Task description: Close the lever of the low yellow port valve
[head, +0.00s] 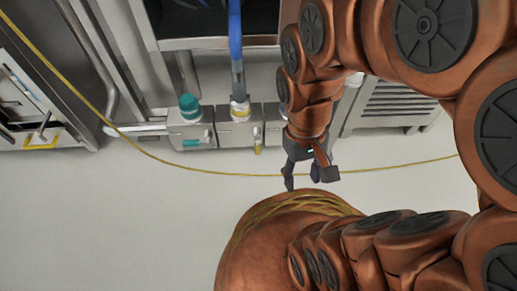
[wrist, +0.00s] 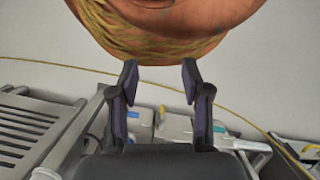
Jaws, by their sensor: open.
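The yellow port valve (head: 240,110) is on a grey box unit in the low row along the wall, with a blue hose rising from it in the head view. Its small yellow lever (head: 257,150) hangs downward on the front of the unit. My gripper (head: 310,178) is to the right of the lever and nearer the camera, apart from it. In the wrist view my gripper (wrist: 160,78) has its two fingers spread with nothing between them.
A teal-capped valve (head: 189,106) with a teal lever (head: 192,143) stands left of the yellow one. A louvred grey panel (head: 395,105) is at the right. A thin yellow cable (head: 220,174) crosses in front of the units. The pale floor (head: 110,220) is clear at lower left.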

